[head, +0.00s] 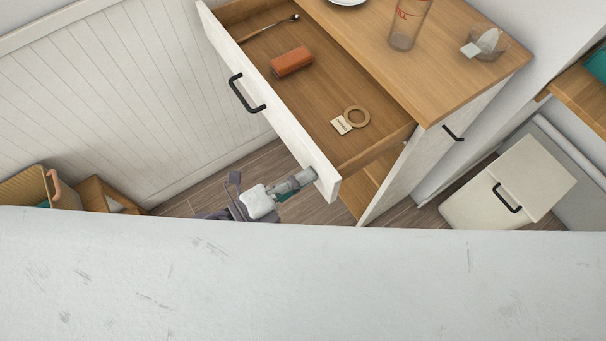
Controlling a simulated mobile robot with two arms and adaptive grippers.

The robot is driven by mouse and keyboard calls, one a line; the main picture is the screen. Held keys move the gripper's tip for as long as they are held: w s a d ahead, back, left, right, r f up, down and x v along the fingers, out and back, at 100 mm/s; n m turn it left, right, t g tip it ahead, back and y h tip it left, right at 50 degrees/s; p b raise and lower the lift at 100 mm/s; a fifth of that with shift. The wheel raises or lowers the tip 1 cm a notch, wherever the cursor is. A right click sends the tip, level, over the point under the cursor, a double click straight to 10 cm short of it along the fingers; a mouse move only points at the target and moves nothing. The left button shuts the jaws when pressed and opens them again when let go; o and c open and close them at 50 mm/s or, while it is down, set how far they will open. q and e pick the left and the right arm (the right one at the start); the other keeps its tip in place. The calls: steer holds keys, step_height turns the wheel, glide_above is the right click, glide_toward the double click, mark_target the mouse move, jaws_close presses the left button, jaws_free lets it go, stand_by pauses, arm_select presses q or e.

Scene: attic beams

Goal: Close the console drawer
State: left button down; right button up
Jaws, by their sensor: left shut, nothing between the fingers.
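The console (460,85) has a wooden top and white sides. Its drawer stands pulled far out to the left, and its white front panel (285,125) carries a black bar handle (245,94). In the drawer (310,110) lie an orange-brown case (292,61), a wooden ring with a tag (356,117) and a thin dark-tipped stick (268,27). My left gripper (308,176) is shut and empty, with its tips at the lower right end of the front panel's outer face. I cannot tell whether they touch it. My right gripper is not in view.
On the console top stand a glass bottle (408,25), a small bowl (488,43) and a white plate (347,2). A white cabinet (508,185) is at right. A basket (32,187) and wooden box (103,194) are at left. A pale surface (300,280) fills the foreground.

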arm_select(q)
steer(key=p, duration=0.3)
glide_toward(383, 136)
steer(key=r, duration=0.1)
steer(key=s+a+r, duration=0.1)
steer(key=r, duration=0.1)
steer(key=shift+s+a+r, duration=0.15)
steer(key=shift+a+r, duration=0.2)
steer(key=shift+r, duration=0.05)
steer(key=x, duration=1.2)
steer(key=shift+s+f, duration=0.1)
steer(key=shift+f, duration=0.15)
steer(key=shift+d+r, duration=0.1)
steer(key=shift+r, duration=0.2)
